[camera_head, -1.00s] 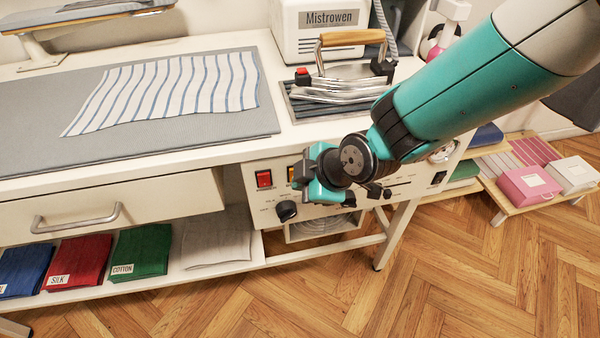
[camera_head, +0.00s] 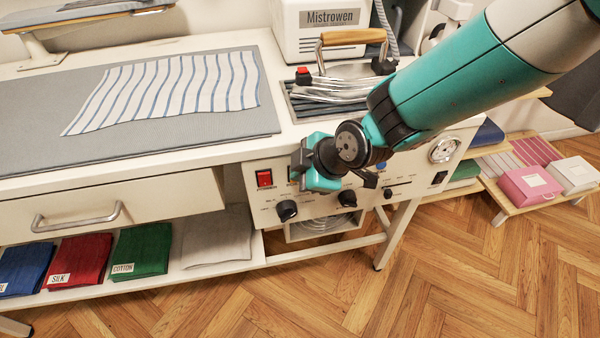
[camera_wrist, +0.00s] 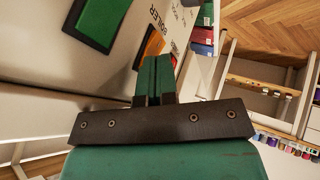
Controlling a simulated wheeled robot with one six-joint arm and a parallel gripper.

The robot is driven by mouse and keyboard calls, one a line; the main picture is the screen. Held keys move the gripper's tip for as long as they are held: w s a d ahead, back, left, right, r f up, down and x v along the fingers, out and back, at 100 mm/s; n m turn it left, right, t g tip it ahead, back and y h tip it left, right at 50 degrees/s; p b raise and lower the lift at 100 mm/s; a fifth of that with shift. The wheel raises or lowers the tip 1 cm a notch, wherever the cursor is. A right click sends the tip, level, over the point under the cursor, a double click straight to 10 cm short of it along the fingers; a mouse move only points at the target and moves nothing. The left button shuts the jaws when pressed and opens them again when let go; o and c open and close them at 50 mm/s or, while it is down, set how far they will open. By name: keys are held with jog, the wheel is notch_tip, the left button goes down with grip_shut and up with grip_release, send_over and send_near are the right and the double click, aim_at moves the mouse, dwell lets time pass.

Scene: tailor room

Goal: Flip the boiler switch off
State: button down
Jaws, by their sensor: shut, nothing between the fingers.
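My gripper (camera_head: 308,172) is at the front control panel (camera_head: 268,207) of the ironing table, just right of the red switch (camera_head: 264,178). In the wrist view its narrow fingers (camera_wrist: 154,80) are shut and empty. They point at an orange switch (camera_wrist: 149,46) in a dark frame, and partly cover it. The printed word BOILER (camera_wrist: 154,16) shows above that switch in the wrist view. A larger green switch (camera_wrist: 96,20) is to its left. In the head view my gripper hides the orange switch. Contact and the switch's position cannot be told.
Black knobs (camera_head: 286,210) sit low on the panel, with a round gauge (camera_head: 444,150) at its right. Above are the tabletop edge, striped cloth (camera_head: 170,92) and iron (camera_head: 345,80). Folded fabrics (camera_head: 140,252) lie on the lower shelf. The floor in front is clear.

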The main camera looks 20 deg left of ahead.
jog(key=shift+w+a+r+p, duration=0.1)
jog(key=shift+r+p, duration=0.1)
jog(key=shift+r, duration=0.35)
jog(key=shift+w+a+r+p, duration=0.1)
jog(key=shift+r+p, duration=0.1)
jog(key=shift+r, duration=0.3)
jog(key=shift+d, duration=0.1)
jog(key=s+v, duration=0.1)
jog(key=v, duration=1.1)
jog(key=shift+s+f, duration=0.3)
jog(key=shift+s, duration=0.05)
